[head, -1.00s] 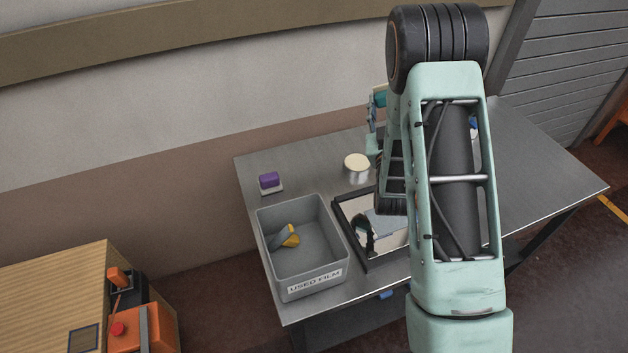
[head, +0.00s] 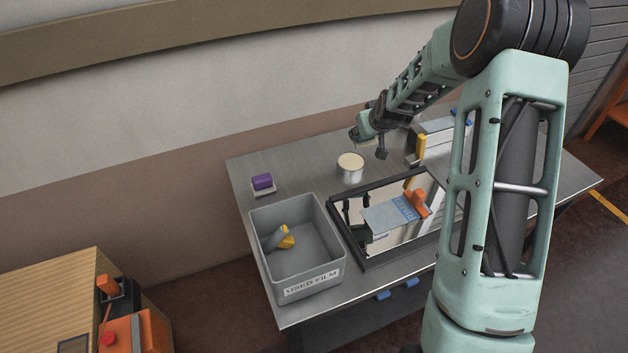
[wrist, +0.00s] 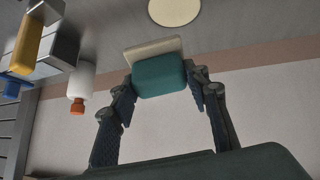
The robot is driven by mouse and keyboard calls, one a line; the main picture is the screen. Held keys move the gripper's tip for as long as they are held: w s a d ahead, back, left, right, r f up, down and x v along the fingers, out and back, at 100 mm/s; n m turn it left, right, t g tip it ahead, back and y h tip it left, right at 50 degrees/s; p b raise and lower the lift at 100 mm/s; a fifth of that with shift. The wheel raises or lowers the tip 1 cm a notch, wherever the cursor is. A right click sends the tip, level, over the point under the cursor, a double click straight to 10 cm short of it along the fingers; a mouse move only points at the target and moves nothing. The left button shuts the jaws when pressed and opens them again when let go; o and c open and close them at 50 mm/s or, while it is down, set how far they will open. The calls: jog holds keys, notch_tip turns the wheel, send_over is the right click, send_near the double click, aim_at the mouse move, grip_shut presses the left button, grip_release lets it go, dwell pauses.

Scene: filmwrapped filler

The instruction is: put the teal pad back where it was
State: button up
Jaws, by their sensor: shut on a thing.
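The teal pad (wrist: 160,80), a teal block with a cream backing, is held between the two dark fingers of my gripper (wrist: 161,84) in the wrist view. My gripper is shut on it, above the table. In the head view my gripper (head: 368,140) hangs over the back of the metal table (head: 305,165), behind a round cream-topped tin (head: 350,163); the pad is too small there to make out clearly. The tin's top also shows in the wrist view (wrist: 175,10), beyond the pad. A purple pad (head: 262,182) with a pale base stands at the table's back left.
A grey bin (head: 318,235) labelled USED FILM holds a grey and yellow item. A black-framed reflective panel (head: 360,262) lies beside it, with an orange tool (head: 418,202) on it. A white bottle with an orange tip (wrist: 82,82) and a yellow item (wrist: 27,42) are left in the wrist view.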

jog(key=shift+s+g, duration=0.3)
jog(key=shift+g, duration=0.2)
jog(key=s+r+g+y, duration=0.1)
jog(key=s+g, duration=0.2)
jog(key=s, duration=0.2)
jog(key=shift+n, duration=0.5)
jog(key=a+f, duration=0.2)
jog(key=a, duration=0.2)
jog(key=w+a+f+p, duration=0.1)
jog(key=a+f, duration=0.2)
jog(key=a, duration=0.2)
jog(key=w+a+f+p, duration=0.1)
jog(key=a+f, duration=0.2)
jog(key=a, duration=0.1)
jog(key=shift+w+a+f, duration=0.15)
jog(key=shift+w+a, duration=0.05)
jog(key=shift+a+f, duration=0.35)
jog(key=shift+f, duration=0.05)
jog(key=f, duration=0.1)
jog(key=f+p, duration=0.1)
jog(key=f, duration=0.1)
jog(key=shift+w+a, duration=0.1)
jog(key=shift+a, duration=0.2)
jog(key=shift+f+p, duration=0.3)
jog(key=shift+f, duration=0.05)
jog(key=shift+f, duration=0.1)
